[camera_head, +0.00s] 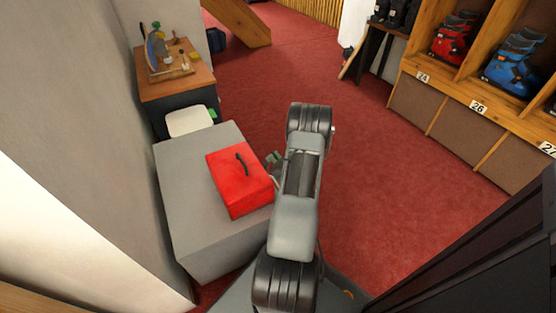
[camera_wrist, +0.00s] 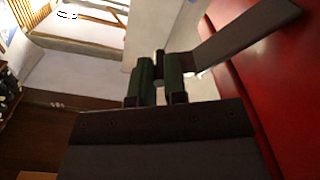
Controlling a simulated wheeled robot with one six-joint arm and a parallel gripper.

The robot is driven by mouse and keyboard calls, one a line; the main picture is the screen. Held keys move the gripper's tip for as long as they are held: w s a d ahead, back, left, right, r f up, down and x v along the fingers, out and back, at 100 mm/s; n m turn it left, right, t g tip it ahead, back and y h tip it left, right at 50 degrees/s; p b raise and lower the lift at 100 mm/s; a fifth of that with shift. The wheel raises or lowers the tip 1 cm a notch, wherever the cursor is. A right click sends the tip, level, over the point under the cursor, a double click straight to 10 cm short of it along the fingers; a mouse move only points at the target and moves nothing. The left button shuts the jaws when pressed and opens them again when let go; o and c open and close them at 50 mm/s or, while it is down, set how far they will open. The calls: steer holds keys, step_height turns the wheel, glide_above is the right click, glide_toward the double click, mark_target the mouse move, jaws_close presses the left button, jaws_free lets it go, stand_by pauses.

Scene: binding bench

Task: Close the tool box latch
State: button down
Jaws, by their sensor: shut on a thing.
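The red tool box (camera_head: 238,182) sits on a grey bench, lid down, with a dark handle on top. In the wrist view its red side (camera_wrist: 285,100) fills the right. A grey strip, which looks like the latch (camera_wrist: 245,38), sticks out at an angle from the box. My gripper (camera_head: 274,160) is at the box's right side. In the wrist view my gripper (camera_wrist: 160,82), with dark green fingers, is shut on the latch's near end. The exact contact is partly hidden by the fingers.
The grey bench (camera_head: 192,215) stands against the wall at left. Behind it are a white bin (camera_head: 190,121) and a small cabinet (camera_head: 180,85) with tools on top. Boot shelves (camera_head: 470,100) stand at right. The red carpet (camera_head: 380,165) between is clear.

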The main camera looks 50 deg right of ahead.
steer(key=shift+w+a+r, duration=0.1)
steer(key=shift+a+r, duration=0.05)
steer(key=shift+a, duration=0.15)
stand_by(0.4)
steer(key=c, duration=1.4)
jaws_free()
steer(key=shift+c, duration=0.2)
steer(key=p+v, duration=0.2)
steer(key=v, duration=1.1)
steer(key=shift+s+a+p, duration=0.2)
steer(key=shift+s+p, duration=0.2)
